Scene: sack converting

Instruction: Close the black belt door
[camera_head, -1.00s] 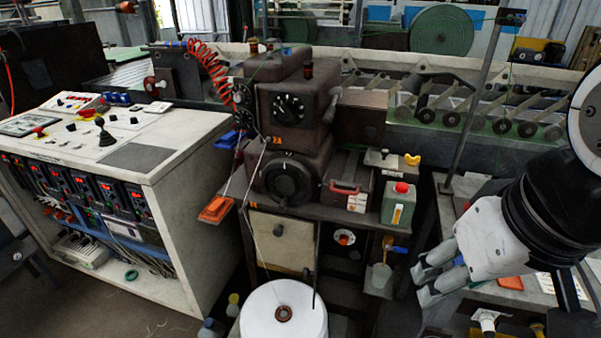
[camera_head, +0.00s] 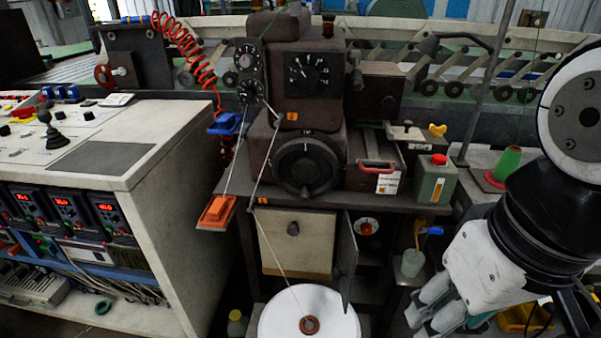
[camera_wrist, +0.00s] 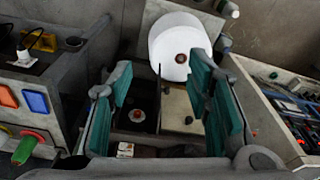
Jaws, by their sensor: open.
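The black belt door (camera_head: 347,262) is a thin dark panel on the front of the brown machine, right of the beige door (camera_head: 297,243). It stands open, swung outward and seen almost edge-on. In the wrist view, my open fingers (camera_wrist: 160,68) frame the dark compartment (camera_wrist: 138,112) and the beige door (camera_wrist: 180,108) from a distance; the black door is only a thin dark line there.
A white roll (camera_head: 310,313) stands low in front of the machine. A cup (camera_head: 411,263) hangs or stands right of the compartment, near my gripper. A green canister (camera_head: 435,181) stands on the machine table. A white control console (camera_head: 170,190) is at left.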

